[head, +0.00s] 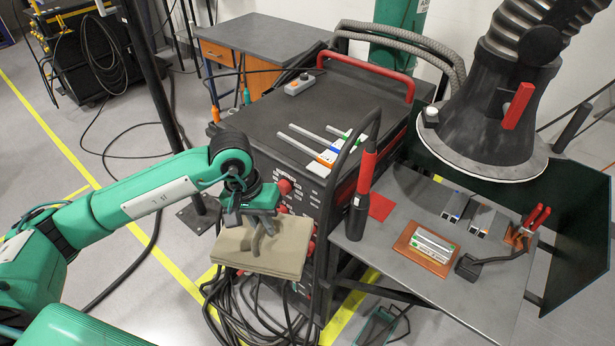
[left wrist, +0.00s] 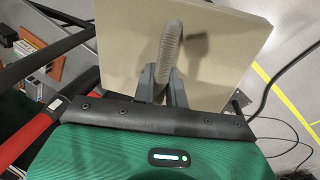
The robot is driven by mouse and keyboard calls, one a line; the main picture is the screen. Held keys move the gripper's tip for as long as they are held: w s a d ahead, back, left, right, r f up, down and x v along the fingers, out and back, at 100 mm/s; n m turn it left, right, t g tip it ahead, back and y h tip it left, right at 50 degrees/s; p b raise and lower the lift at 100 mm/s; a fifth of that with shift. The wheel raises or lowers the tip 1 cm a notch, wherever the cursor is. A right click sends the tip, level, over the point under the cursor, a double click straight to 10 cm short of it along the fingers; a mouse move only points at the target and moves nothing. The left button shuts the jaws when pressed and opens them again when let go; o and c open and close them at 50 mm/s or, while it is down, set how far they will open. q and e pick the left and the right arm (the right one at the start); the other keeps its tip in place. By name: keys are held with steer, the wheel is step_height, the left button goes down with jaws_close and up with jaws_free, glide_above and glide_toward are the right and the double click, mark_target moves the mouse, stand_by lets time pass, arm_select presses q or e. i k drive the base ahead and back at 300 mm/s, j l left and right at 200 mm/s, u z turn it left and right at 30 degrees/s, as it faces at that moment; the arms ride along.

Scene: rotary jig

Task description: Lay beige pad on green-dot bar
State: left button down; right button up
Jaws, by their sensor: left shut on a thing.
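The beige pad (head: 270,252) is a thick flat slab with a curved loop handle on top. My left gripper (head: 255,220) is shut on this handle and holds the pad in the air beside the front of the black machine, left of the grey worktable. In the left wrist view, the pad (left wrist: 225,55) lies beyond the fingers (left wrist: 162,88), which close on the handle. Pale bars (head: 434,243) lie on a brown plate on the worktable, with small green marks showing. The pad is well apart from them. My right gripper is not seen.
The black machine (head: 285,125) carries several long pale bars with coloured ends and a red handle. A red-and-black torch (head: 364,180) stands between machine and worktable (head: 390,270). A large extraction hood (head: 500,110) hangs over the table's back. Small metal blocks and a red-handled clamp (head: 535,217) lie there.

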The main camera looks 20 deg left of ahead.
mark_target(433, 242)
steer(key=l, duration=1.55)
steer(key=i+l, duration=0.15)
steer(key=l, duration=0.15)
steer(key=i+l, duration=0.15)
steer(key=l, duration=0.15)
steer(key=i+l, duration=0.1)
steer(key=l, duration=0.15)
